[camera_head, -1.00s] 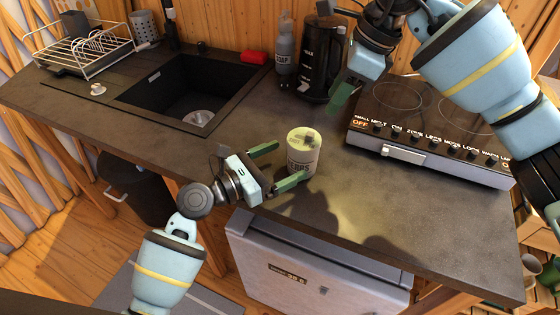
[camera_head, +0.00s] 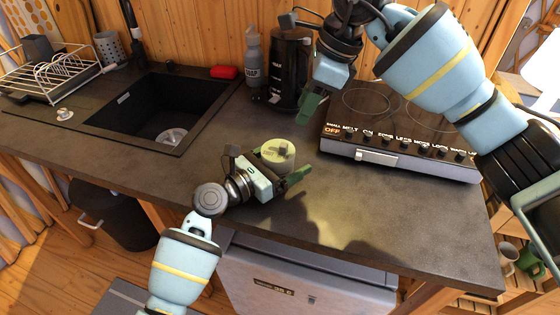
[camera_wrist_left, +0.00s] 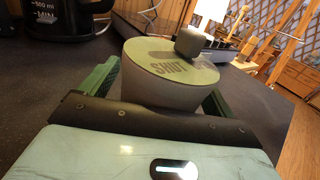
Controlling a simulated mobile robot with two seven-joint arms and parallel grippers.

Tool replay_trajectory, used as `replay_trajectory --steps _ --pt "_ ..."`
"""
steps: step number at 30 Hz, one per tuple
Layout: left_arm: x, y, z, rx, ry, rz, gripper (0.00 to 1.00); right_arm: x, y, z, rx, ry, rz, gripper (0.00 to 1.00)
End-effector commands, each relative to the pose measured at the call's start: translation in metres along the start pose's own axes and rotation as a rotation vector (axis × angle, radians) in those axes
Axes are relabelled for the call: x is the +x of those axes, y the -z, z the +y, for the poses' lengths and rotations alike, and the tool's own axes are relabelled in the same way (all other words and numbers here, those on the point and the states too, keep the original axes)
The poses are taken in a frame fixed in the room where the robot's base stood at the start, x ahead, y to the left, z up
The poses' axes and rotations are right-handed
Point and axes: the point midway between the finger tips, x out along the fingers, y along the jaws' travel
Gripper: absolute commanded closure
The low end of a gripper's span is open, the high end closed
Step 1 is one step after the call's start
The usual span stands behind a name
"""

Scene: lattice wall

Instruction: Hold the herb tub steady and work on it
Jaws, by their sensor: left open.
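The herb tub (camera_head: 278,152) stands upright on the dark counter, a pale cylinder with a yellow-green lid. In the left wrist view the tub (camera_wrist_left: 165,70) shows "SHUT" on its lid and a dark grey knob near the lid's far edge. My left gripper (camera_head: 282,166) is open low around the tub, one green finger on each side of it. The left wrist view shows both fingers (camera_wrist_left: 158,88) flanking it; I cannot tell whether they touch. My right gripper (camera_head: 312,104) hangs above the counter, behind and right of the tub, its green finger pointing down. Its opening is unclear.
A black kettle (camera_head: 290,72) and grey soap bottle (camera_head: 254,66) stand behind the tub. The stove (camera_head: 400,150) is to the right, the sink (camera_head: 165,108) to the left. A red item (camera_head: 224,72) lies by the wall. The front right counter is clear.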

Motion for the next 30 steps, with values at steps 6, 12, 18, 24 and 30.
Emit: replay_trajectory --steps 6,12,18,24,30 --pt "-0.0002 -0.0001 0.0001 0.000 0.000 0.000 0.23 0.0000 -0.0001 0.0000 0.000 0.000 0.000 0.64" --pt "-0.0003 -0.0001 0.0001 0.000 0.000 0.000 0.49 0.0000 -0.0001 0.0000 0.000 0.000 0.000 0.64" --pt "-0.0004 0.0000 0.0001 0.000 0.000 0.000 0.50 0.0000 -0.0001 0.0000 0.000 0.000 0.000 0.64" --pt "-0.0004 0.0000 0.0002 0.000 0.000 0.000 0.58 0.0000 -0.0001 0.0000 0.000 0.000 0.000 0.64" --pt "-0.0004 0.0001 0.0002 0.000 0.000 0.000 0.58 0.0000 0.0000 0.0000 0.000 0.000 0.000 0.64"
